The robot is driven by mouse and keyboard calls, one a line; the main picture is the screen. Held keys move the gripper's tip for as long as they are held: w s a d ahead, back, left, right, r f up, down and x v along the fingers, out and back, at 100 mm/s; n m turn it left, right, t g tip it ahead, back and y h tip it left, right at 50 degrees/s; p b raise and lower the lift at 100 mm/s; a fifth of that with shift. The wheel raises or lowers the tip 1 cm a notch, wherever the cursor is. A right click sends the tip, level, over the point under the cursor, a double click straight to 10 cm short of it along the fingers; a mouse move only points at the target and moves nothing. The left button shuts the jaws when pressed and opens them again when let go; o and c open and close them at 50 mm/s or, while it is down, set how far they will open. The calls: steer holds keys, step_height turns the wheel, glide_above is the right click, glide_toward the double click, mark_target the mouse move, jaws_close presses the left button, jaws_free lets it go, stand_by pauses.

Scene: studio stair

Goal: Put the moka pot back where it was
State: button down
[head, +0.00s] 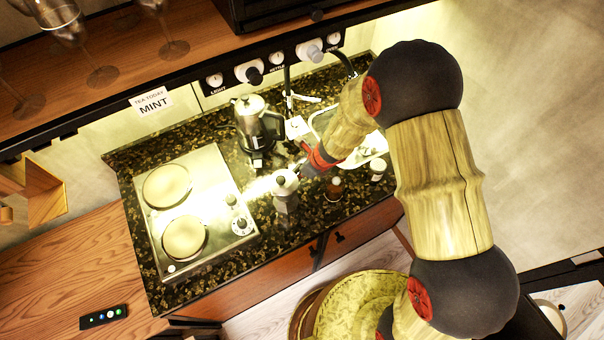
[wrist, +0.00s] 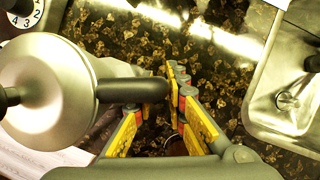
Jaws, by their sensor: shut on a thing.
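The moka pot (head: 285,188) is a small silver pot with a dark handle, standing or held over the dark granite counter (head: 272,220), right of the hob. In the wrist view its round lid (wrist: 45,92) fills the left side, and its black handle (wrist: 130,90) reaches between my fingers. My gripper (head: 306,172) is at the pot's right side, and in the wrist view my gripper (wrist: 160,95) is shut on the handle. I cannot tell whether the pot's base touches the counter.
A two-plate hob (head: 200,205) is to the left. A kettle (head: 258,122) stands behind the pot. A sink (head: 325,122) is at the back right. A brown jar (head: 334,188) and a white-topped jar (head: 377,168) stand to the right. Some counter in front is clear.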

steer(key=shift+f, duration=0.1)
steer(key=c, duration=1.8)
jaws_free()
steer(key=p+v, duration=0.3)
steer(key=v, duration=0.9)
steer(key=shift+p, duration=0.35)
